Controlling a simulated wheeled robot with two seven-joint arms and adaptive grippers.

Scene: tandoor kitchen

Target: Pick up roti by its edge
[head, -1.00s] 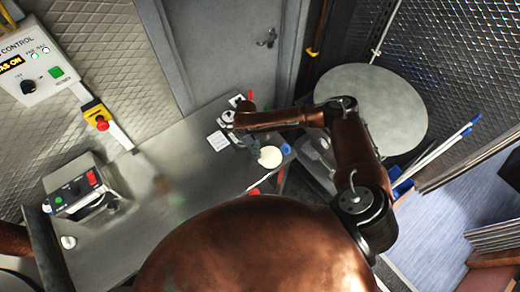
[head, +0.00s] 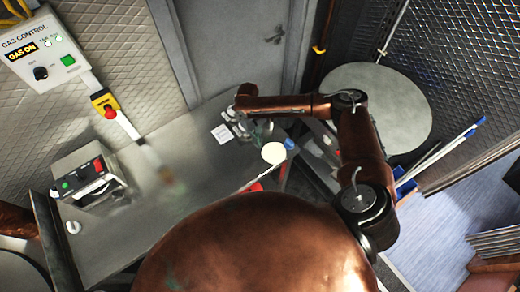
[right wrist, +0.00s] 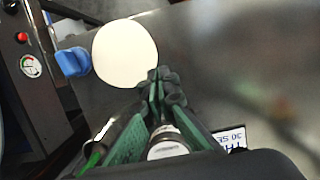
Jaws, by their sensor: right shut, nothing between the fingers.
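The roti (head: 274,153) is a pale round disc lying flat near the right end of the steel counter (head: 170,150). In the right wrist view the roti (right wrist: 125,53) fills the upper middle. My right gripper (head: 264,130) is beside the roti's far edge in the head view. In the right wrist view my right gripper's fingertips (right wrist: 161,78) are together and empty, at the roti's lower right edge. I cannot tell whether they touch it. My left gripper is out of view.
A blue item (head: 290,143) sits close beside the roti. A control box (head: 90,180) stands at the counter's left. A round grey table (head: 375,105) stands at right. The counter's middle is clear.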

